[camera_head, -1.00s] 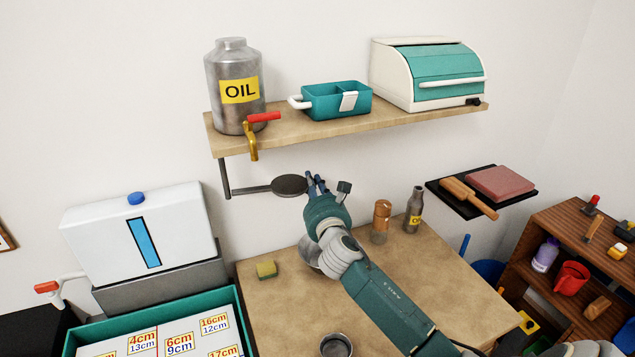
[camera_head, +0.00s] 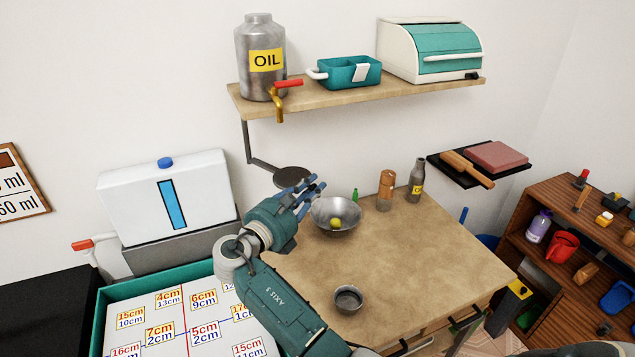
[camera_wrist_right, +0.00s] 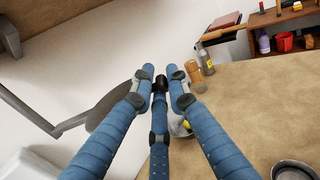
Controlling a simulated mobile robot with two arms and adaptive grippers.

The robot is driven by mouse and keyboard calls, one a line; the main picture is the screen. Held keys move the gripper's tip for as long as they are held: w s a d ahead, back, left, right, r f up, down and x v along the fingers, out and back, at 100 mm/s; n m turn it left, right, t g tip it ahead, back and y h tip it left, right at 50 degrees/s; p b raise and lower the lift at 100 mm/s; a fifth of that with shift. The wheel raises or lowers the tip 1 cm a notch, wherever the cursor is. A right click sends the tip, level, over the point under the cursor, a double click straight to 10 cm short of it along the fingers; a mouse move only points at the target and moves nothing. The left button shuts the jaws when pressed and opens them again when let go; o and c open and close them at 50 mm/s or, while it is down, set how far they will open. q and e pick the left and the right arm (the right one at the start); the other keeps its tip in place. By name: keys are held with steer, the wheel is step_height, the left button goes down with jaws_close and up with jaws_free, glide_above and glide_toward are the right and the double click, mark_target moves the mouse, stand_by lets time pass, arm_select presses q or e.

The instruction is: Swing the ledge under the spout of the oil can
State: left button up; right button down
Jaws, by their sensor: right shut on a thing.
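The grey metal oil can (camera_head: 262,35) stands at the left end of the wall shelf. Its brass spout with a red handle (camera_head: 279,105) hangs over the shelf's front edge. The ledge (camera_head: 291,176) is a dark round plate on a bent bracket arm below the shelf. It lies below the spout and a little right of it in the head view; the plate also shows in the wrist view (camera_wrist_right: 108,105). My right gripper (camera_head: 312,188) has its blue fingers shut around the ledge's small black knob (camera_wrist_right: 160,82). My left gripper is not in view.
A metal bowl (camera_head: 324,222) holding a yellow thing and a small dark pot (camera_head: 348,299) are on the wooden table (camera_head: 430,260). Two bottles stand at its back. A white tank (camera_head: 205,190) is left of the ledge.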

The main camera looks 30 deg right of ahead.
steer(key=shift+s+a+r+p, duration=0.1)
steer(key=shift+s+a+p, duration=0.1)
steer(key=shift+a, duration=0.45)
steer(key=shift+s+a+r+p, duration=0.1)
steer(key=shift+s+a+p, duration=0.05)
steer(key=shift+a, duration=0.55)
steer(key=shift+s+a+r+p, duration=0.1)
steer(key=shift+s+a+p, duration=0.1)
steer(key=shift+a, duration=0.45)
